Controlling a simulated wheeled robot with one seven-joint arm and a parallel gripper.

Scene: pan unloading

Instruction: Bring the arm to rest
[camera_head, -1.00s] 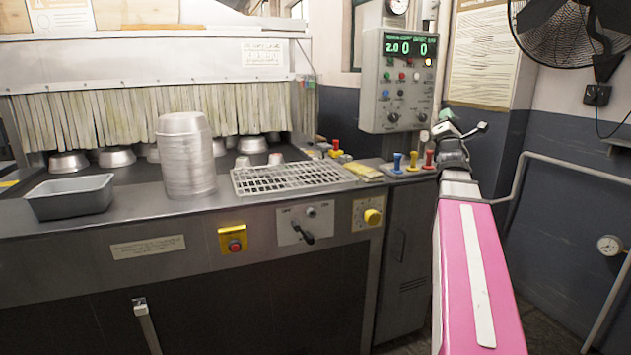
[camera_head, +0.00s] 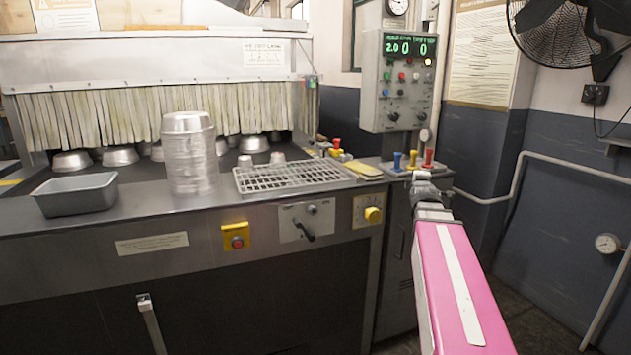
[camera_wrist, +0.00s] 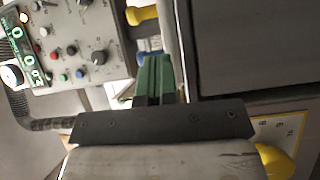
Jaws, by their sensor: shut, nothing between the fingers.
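My arm, with its pink link, reaches in from the lower right of the head view. Its wrist is near the right end of the counter (camera_head: 60,226), and the fingers are hidden there. In the wrist view, my gripper (camera_wrist: 153,78) shows its green fingers together, with nothing between them. The fingers point toward the coloured knobs and the grey control box (camera_wrist: 80,40).
A stack of round pans (camera_head: 188,150), a grey rectangular pan (camera_head: 75,194) and a wire rack (camera_head: 290,176) stand on the counter. Several pans sit by the strip curtain (camera_head: 130,115). The control box (camera_head: 398,85) and a wall pipe (camera_head: 530,160) are near my arm.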

